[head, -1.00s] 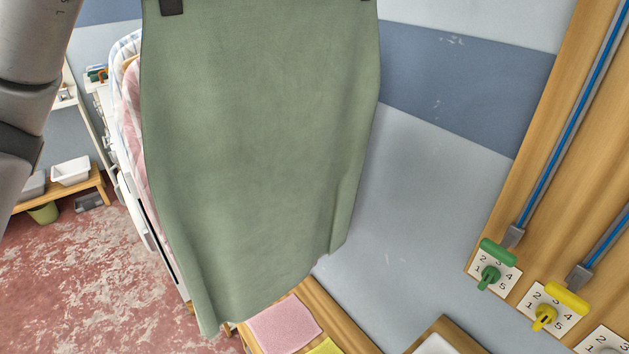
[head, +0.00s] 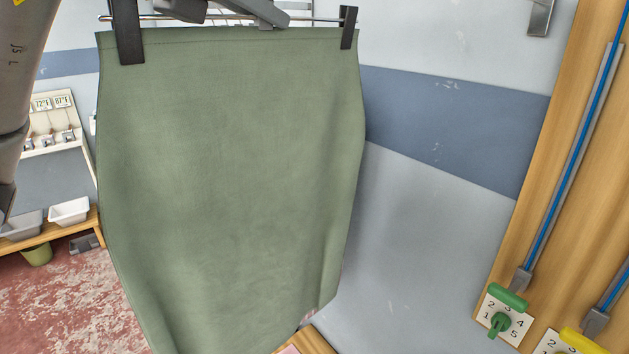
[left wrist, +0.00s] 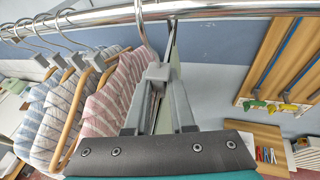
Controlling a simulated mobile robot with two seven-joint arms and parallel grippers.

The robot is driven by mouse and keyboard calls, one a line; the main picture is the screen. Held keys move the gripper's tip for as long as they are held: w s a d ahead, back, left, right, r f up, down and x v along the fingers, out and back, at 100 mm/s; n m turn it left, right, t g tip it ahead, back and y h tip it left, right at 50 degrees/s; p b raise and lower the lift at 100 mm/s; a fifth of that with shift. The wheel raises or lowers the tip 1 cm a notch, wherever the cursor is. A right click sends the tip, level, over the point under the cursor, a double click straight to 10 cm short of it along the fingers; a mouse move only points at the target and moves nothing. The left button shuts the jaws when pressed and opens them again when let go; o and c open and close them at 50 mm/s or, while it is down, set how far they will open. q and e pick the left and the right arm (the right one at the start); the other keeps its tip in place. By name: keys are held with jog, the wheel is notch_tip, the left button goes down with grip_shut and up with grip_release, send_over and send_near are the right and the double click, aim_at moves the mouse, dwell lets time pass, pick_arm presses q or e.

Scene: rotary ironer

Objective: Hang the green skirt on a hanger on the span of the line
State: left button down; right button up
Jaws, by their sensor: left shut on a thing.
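The green skirt (head: 230,190) hangs upright, its waistband held by two black clips on the bar of a metal hanger (head: 300,18). My left gripper (head: 235,8) is partly cut off at the top of the head view, at the middle of the hanger. In the left wrist view my left gripper (left wrist: 158,85) is shut on the hanger's grey neck. The hanger's hook (left wrist: 142,25) reaches up to the shiny metal line (left wrist: 220,10). I cannot tell whether the hook rests over the line. My right gripper is not in view.
Striped shirts (left wrist: 100,115) hang on hangers along the left part of the line. A wooden panel (head: 548,235) with blue strips and coloured numbered dials (head: 505,315) is on the right. A low bench with a white bin (head: 70,210) stands at the far left.

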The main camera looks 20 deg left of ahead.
pick_arm(q)
jog(key=shift+s+a+b, duration=0.25)
jog(key=shift+s+a, duration=0.15)
jog(key=shift+s, duration=0.2)
jog(key=shift+s+a+b, duration=0.2)
jog(key=shift+s+a, duration=0.15)
jog(key=shift+s, duration=0.25)
